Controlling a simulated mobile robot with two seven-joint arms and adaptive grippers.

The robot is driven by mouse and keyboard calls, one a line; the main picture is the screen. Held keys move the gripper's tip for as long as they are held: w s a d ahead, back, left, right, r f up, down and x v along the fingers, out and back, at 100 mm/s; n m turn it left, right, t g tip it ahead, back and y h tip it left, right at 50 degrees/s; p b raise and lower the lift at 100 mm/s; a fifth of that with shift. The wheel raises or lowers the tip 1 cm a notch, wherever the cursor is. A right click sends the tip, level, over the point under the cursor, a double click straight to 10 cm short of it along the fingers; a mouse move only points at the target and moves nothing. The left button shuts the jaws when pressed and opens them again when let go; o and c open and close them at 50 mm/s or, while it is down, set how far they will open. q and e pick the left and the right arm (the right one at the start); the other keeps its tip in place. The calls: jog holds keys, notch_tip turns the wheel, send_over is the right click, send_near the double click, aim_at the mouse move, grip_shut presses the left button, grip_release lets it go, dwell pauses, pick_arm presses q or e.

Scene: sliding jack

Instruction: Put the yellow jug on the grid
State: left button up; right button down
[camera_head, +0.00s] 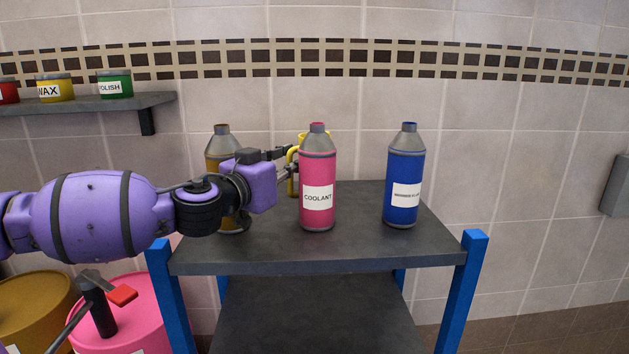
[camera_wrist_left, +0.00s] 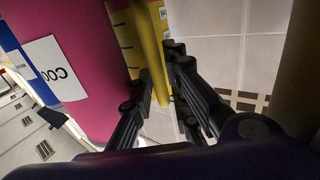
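The yellow jug (camera_head: 291,156) stands on the dark cart top, mostly hidden behind the pink coolant bottle (camera_head: 317,168). Its yellow handle shows to the left of that bottle. My left gripper (camera_head: 290,170) reaches in from the left, behind the pink bottle, with its fingers at the handle. In the left wrist view, a narrow yellow part of the jug (camera_wrist_left: 148,42) runs between the two fingertips (camera_wrist_left: 159,70). The fingers flank it closely; whether they press on it is not clear. My right gripper is not seen. I cannot make out a grid.
A brownish-yellow bottle (camera_head: 222,145) stands behind my left arm, and a blue bottle (camera_head: 405,172) stands at the right of the cart top (camera_head: 360,246). The front of the cart top is clear. A wall shelf (camera_head: 95,105) with cans and coloured drums (camera_head: 140,310) are at left.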

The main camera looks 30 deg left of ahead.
pick_arm(q)
jog(key=shift+r, duration=0.15)
grip_shut()
